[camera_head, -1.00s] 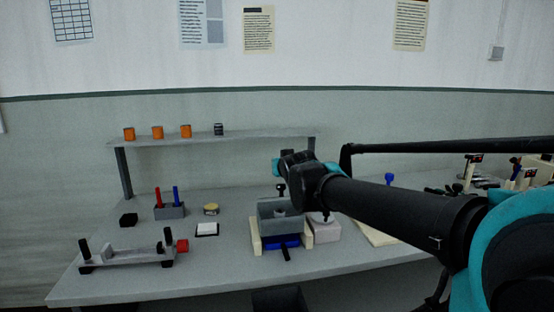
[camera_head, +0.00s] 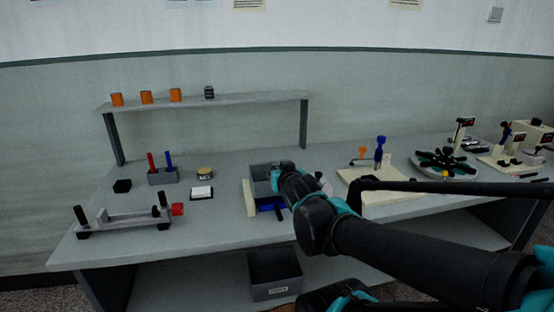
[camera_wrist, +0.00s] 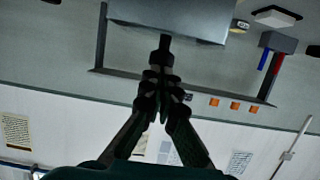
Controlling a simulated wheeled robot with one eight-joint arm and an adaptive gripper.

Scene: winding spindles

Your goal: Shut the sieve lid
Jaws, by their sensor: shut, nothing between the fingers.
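The sieve unit is a grey open box (camera_head: 262,172) with a blue part (camera_head: 266,204) below, between cream side rails (camera_head: 249,198), in the middle of the bench. My arm covers its right side in the head view, and I cannot make out the lid or its angle. My gripper (camera_wrist: 163,45) is shut and empty in the wrist view, its tips against or in front of a large grey panel (camera_wrist: 185,22). I cannot tell whether they touch. In the head view my fingertips are hidden behind my wrist, which is over the box's right side.
A shelf (camera_head: 215,102) with orange cups stands behind. A cream board (camera_head: 385,192) and round spindle plate (camera_head: 445,165) are right.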

